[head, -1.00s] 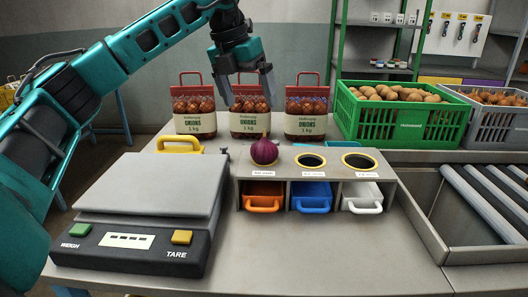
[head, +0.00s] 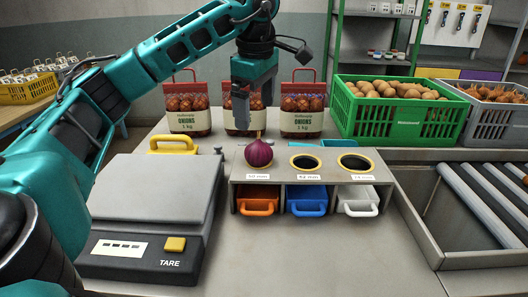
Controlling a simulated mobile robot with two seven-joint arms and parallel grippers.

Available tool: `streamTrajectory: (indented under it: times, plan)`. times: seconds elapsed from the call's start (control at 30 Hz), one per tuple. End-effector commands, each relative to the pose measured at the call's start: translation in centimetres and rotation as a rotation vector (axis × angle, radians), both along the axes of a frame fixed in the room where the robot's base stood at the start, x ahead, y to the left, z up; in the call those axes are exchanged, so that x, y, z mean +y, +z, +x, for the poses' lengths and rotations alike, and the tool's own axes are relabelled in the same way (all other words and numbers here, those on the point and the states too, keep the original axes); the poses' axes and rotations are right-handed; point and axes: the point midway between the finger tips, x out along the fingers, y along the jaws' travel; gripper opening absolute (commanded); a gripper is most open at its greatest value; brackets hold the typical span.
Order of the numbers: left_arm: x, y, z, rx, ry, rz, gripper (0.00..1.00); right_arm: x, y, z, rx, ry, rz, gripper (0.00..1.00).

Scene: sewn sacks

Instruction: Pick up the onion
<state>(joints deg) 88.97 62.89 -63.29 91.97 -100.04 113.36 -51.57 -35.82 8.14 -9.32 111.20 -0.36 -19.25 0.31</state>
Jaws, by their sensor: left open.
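A purple-red onion (head: 258,154) sits in the leftmost hole of a grey sizing stand (head: 237,168), above the orange drawer. My left gripper (head: 254,110) points down above the onion in the head view, apart from it. Its fingers are open and nothing is between them. It hides part of the middle onion bag (head: 243,121) behind. My right gripper is not in view.
A weighing scale (head: 150,190) stands to the left of the stand. Bags of onions (head: 188,120) stand behind. A green crate of potatoes (head: 385,120), a grey crate (head: 487,125) and a roller conveyor (head: 480,195) are at the right. The front bench is clear.

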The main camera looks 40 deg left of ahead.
Motion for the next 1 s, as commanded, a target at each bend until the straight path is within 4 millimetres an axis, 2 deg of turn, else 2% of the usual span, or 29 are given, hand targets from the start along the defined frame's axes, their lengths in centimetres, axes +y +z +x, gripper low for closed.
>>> streamTrajectory:
  times: [0.03,0.23,0.47,0.8,1.0]
  plan:
    - [0.2,-1.3,0.0,0.005,0.003,0.001,1.0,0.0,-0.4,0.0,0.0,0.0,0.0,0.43]
    - [0.6,-4.7,0.5,0.003,0.003,0.001,1.0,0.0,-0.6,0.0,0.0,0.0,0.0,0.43]
    - [0.8,-6.5,0.8,0.002,0.002,-0.001,1.0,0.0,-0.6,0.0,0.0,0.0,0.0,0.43]
    - [1.0,-10.8,1.8,0.0,0.004,-0.001,1.0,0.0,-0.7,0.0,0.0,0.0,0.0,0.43]
    - [1.1,-11.2,1.8,-0.001,0.004,0.0,1.0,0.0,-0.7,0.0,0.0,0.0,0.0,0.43]
